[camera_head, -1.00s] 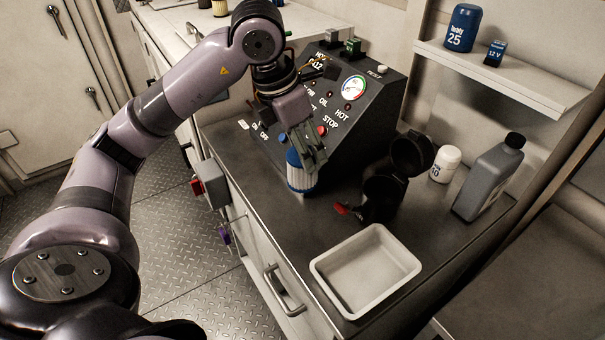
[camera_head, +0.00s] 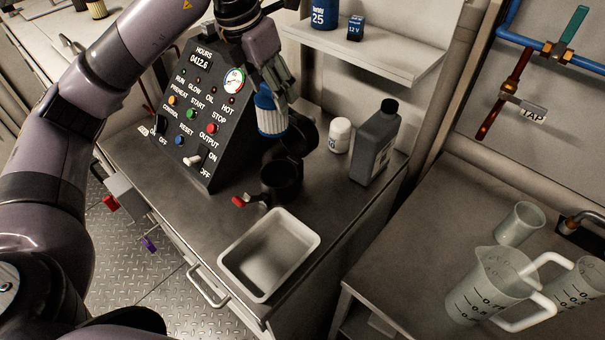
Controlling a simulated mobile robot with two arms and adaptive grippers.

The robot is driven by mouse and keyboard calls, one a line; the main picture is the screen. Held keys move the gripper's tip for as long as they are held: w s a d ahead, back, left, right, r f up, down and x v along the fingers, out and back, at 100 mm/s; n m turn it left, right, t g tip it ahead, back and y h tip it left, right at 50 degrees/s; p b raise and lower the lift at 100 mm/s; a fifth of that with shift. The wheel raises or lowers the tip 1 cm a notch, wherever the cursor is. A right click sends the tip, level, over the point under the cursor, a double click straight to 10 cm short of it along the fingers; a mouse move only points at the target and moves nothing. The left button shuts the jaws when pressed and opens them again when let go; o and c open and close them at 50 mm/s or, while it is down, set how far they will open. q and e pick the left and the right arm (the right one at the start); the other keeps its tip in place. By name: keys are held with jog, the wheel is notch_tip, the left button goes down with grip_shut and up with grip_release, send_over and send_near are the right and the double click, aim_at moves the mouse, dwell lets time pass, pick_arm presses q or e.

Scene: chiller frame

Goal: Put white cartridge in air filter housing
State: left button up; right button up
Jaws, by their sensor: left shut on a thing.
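The white cartridge (camera_head: 270,116), a pleated cylinder with blue ends, hangs roughly upright from my left gripper (camera_head: 270,84). The gripper is shut on its upper end. The air filter housing (camera_head: 281,181) is a black open cup on the metal counter, with a red latch (camera_head: 239,201) at its left side. Its hinged black lid (camera_head: 302,136) stands open behind it, partly hidden by the cartridge. In the picture the cartridge is above the housing's mouth and apart from it. My right gripper is out of view.
A control panel (camera_head: 200,120) stands close left of the cartridge. A white tray (camera_head: 262,290) lies in front of the housing. A white jar (camera_head: 340,135) and a grey bottle (camera_head: 374,145) stand to the right. A shelf (camera_head: 380,62) overhangs behind.

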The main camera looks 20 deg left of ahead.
aim_at(273, 132)
pick_arm(q)
jog(key=shift+x, duration=0.85)
jog(key=f, duration=0.3)
jog(key=f+p, duration=0.1)
jog(key=f, duration=0.2)
jog(key=f+p, duration=0.1)
jog(key=f, duration=0.2)
jog(key=shift+s+a, duration=0.25)
jog(key=shift+s, duration=0.05)
notch_tip(273, 132, down, 9)
jog(key=shift+w+d+f+p, duration=0.1)
jog(key=shift+w+f+p, duration=0.1)
jog(key=shift+p, duration=0.6)
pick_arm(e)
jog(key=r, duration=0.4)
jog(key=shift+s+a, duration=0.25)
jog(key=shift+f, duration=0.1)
